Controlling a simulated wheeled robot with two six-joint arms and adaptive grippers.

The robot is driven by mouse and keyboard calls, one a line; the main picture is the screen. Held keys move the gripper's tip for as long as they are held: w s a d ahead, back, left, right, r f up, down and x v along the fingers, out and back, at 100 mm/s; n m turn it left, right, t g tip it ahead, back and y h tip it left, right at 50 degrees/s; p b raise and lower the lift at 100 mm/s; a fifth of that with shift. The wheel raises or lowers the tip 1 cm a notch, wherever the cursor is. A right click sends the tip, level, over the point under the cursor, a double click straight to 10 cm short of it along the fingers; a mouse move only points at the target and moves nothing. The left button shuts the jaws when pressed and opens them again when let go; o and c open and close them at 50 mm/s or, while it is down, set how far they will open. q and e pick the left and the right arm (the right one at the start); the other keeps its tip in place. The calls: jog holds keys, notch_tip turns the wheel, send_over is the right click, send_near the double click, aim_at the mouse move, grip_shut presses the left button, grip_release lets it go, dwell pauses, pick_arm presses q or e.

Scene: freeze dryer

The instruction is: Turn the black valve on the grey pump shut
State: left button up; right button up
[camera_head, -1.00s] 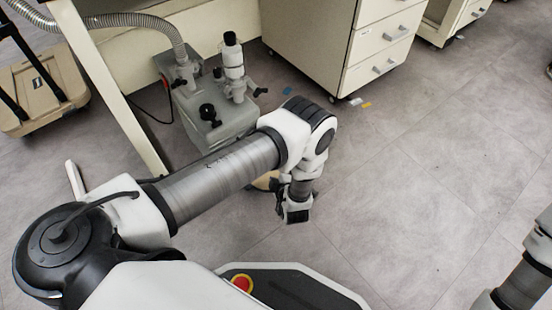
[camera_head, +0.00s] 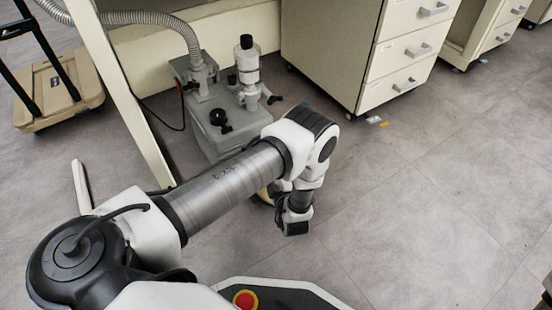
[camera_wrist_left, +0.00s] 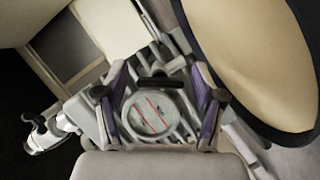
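The grey pump (camera_head: 203,128) stands on the floor at upper left in the head view. A black knob (camera_head: 219,117) sits on its top, and a black side handle (camera_head: 273,99) is at its right fitting. My left gripper (camera_head: 295,225) hangs at the end of its arm, in front of and to the right of the pump. In the left wrist view its two fingers (camera_wrist_left: 160,103) are spread apart. A round glass with red lines (camera_wrist_left: 151,112) and a dark bar (camera_wrist_left: 160,83) show between them; contact cannot be told. My right gripper is not in view.
A ribbed hose (camera_head: 165,20) runs into the pump. A drawer cabinet (camera_head: 330,60) stands behind on the right, and a beige cart (camera_head: 50,95) at left. A tan rounded object (camera_wrist_left: 255,60) is close beside the left gripper. The floor at right is clear.

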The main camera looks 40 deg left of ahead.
pick_arm(q)
jog(key=c, duration=0.9)
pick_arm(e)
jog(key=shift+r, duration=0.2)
pick_arm(q)
jog(key=shift+r+m+g+p, duration=0.15)
jog(key=shift+m+g+p, duration=0.15)
jog(key=shift+m+p, duration=0.35)
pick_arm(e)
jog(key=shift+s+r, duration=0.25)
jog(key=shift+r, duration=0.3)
pick_arm(q)
jog(key=shift+m+g+p, duration=0.6)
jog(key=shift+m+p, duration=0.1)
jog(key=shift+m, duration=0.05)
jog(key=shift+m+g, duration=0.4)
jog(key=shift+m, duration=0.2)
jog(key=shift+m+g, duration=0.3)
jog(key=shift+m, duration=0.3)
jog(key=shift+m+g+y, duration=0.5)
jog(key=shift+m+g, duration=0.3)
jog(key=shift+m, duration=0.4)
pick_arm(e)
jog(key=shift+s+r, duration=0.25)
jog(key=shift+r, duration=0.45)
